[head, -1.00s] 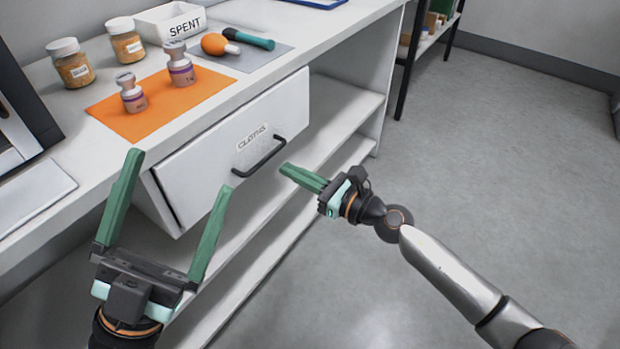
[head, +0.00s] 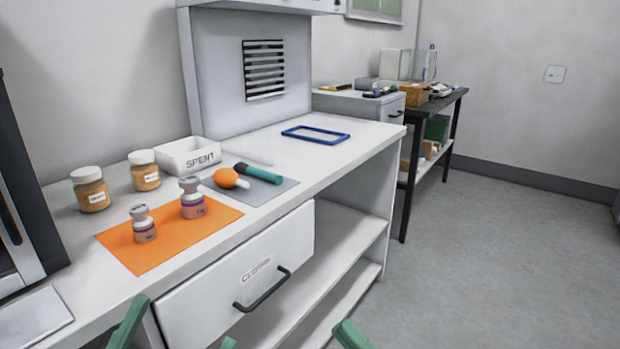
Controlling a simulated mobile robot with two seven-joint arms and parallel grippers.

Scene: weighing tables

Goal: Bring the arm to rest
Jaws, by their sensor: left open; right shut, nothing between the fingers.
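My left gripper (head: 178,328) is at the bottom edge of the head view, with only its green fingertips showing, spread apart and empty. My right gripper (head: 350,334) shows only as green fingertips at the bottom edge, shut with nothing held, to the right of the drawer handle. Both are apart from the white drawer (head: 205,297) labelled CLOTHS and its black handle (head: 263,290). The rest of both arms is out of view.
A dark table (head: 440,104) stands behind. Floor at right is clear.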

